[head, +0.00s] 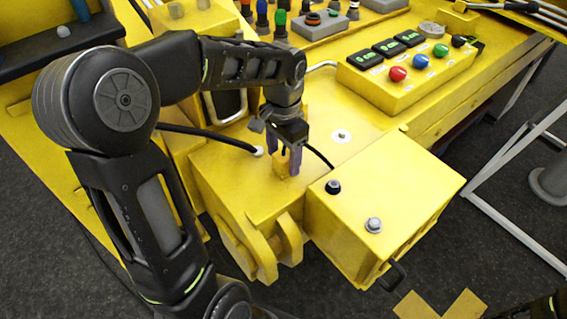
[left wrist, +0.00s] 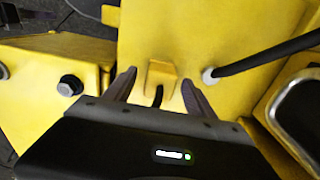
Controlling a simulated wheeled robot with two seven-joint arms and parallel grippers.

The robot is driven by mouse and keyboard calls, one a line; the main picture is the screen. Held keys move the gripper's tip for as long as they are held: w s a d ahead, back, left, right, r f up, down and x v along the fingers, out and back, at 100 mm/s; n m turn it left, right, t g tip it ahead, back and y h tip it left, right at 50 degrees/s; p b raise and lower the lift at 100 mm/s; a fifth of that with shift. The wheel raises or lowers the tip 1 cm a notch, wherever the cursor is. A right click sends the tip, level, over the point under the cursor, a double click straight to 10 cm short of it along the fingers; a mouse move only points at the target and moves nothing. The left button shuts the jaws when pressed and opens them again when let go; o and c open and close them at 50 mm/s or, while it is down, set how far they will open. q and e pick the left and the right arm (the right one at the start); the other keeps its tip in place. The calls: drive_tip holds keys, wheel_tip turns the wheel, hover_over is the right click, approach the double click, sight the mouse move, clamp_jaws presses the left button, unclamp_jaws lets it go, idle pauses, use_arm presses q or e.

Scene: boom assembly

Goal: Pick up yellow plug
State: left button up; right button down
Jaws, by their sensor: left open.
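The yellow plug (left wrist: 161,73) is a small yellow block on the yellow machine surface. In the left wrist view it lies between the two dark fingers of my left gripper (left wrist: 158,82), with a visible gap on each side. In the head view my left gripper (head: 290,163) points down over the surface, its fingers around the plug (head: 281,163), which is partly hidden. The gripper is open. I cannot tell how far down the fingers reach along the plug.
A yellow box (head: 400,195) with two bolts stands right of the gripper. A black cable (head: 205,135) enters a white fitting close on the left. A button panel (head: 405,75) and rows of coloured connectors lie behind. The surface around a washer (head: 342,136) is clear.

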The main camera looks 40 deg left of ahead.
use_arm(q)
drive_tip(key=shift+c, duration=0.5)
clamp_jaws()
